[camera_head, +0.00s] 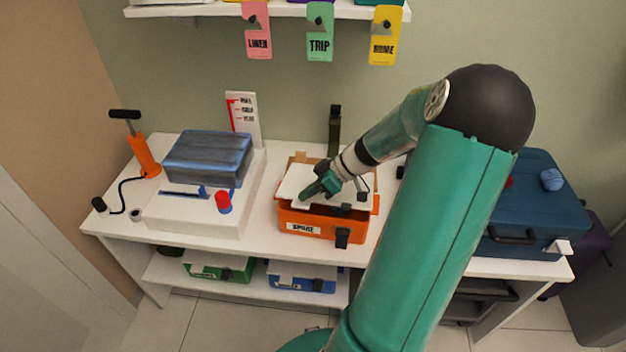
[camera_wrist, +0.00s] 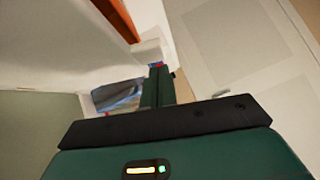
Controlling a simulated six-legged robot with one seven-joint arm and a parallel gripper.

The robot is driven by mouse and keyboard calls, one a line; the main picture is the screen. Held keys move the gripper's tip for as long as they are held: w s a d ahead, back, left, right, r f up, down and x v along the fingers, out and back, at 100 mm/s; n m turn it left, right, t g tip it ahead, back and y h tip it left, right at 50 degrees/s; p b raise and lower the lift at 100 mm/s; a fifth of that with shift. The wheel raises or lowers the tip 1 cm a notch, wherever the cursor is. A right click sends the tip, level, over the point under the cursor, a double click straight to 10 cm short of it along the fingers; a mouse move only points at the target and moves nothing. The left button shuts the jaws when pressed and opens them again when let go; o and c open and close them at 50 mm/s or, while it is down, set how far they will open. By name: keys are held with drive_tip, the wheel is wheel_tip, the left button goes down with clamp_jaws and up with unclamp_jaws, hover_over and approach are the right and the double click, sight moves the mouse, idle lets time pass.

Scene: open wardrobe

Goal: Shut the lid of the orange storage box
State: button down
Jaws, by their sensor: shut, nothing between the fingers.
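The orange storage box (camera_head: 308,224) stands on the white bench, with a white label reading SPARE and a black latch on its front. Its lid looks raised; a pale panel (camera_head: 295,180) with an orange edge behind it shows above the front wall. The exact lid angle is unclear, as my arm covers part of the right side. My gripper (camera_head: 308,195) is shut and empty, over the front left of the pale panel; I cannot tell if they touch. In the wrist view the shut fingers (camera_wrist: 158,84) point away beneath a pale surface with an orange strip (camera_wrist: 117,18).
A white unit (camera_head: 195,210) with a blue-grey bundle (camera_head: 208,158) stands left, beside an orange pump (camera_head: 143,155). A blue case (camera_head: 525,200) sits right. Tags hang from the shelf (camera_head: 270,10) above. Green (camera_head: 218,268) and blue (camera_head: 300,277) boxes lie below.

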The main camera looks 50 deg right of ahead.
drive_tip(key=shift+a+f, duration=0.15)
drive_tip(key=shift+f, duration=0.15)
drive_tip(key=f, duration=0.2)
drive_tip(key=a+f, duration=0.1)
drive_tip(key=s+f, duration=0.1)
drive_tip(key=f, duration=0.1)
drive_tip(key=shift+a+f, duration=0.25)
drive_tip(key=shift+f, duration=0.1)
